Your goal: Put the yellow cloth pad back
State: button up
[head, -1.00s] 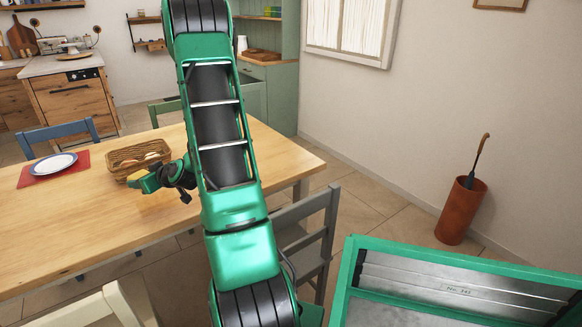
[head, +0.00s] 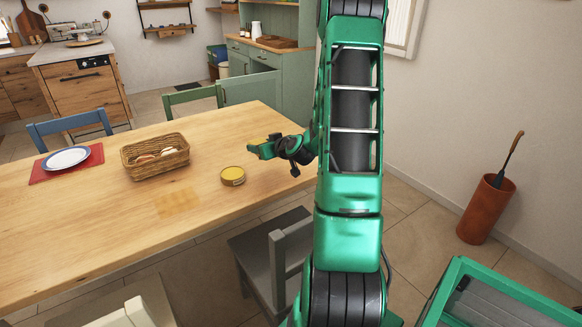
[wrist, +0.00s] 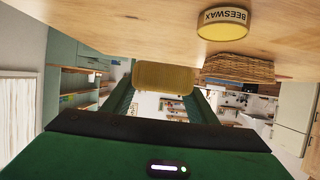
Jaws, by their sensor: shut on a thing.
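The yellow cloth pad (wrist: 165,77) is held between the two fingers of my gripper (head: 262,151), which is shut on it. In the wrist view the pad spans the gap between the green fingers. In the head view the gripper is above the wooden table (head: 100,218), near its right end, and the pad is too small to make out clearly. A round yellow tin (head: 232,176) stands on the table just below and left of the gripper. The wrist view shows its label, BEESWAX (wrist: 222,25). A faint yellowish square patch (head: 178,202) marks the tabletop left of the tin.
A wicker basket (head: 155,156) with several items stands left of the gripper. A plate (head: 66,159) lies on a red mat at the far left. Chairs surround the table; a grey one (head: 275,262) is at the near right side. The front tabletop is clear.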

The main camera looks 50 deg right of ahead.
jog(key=shift+s+d, duration=0.15)
jog(key=shift+d, duration=0.15)
send_over(286, 165)
notch_tip(286, 165, down, 7)
jog(key=shift+d+f, duration=0.1)
jog(key=shift+d, duration=0.05)
jog(key=shift+f, duration=1.9)
jog(key=shift+f, duration=0.15)
jog(key=o, duration=1.1)
jog(key=shift+c, duration=0.2)
jog(key=shift+o, duration=0.3)
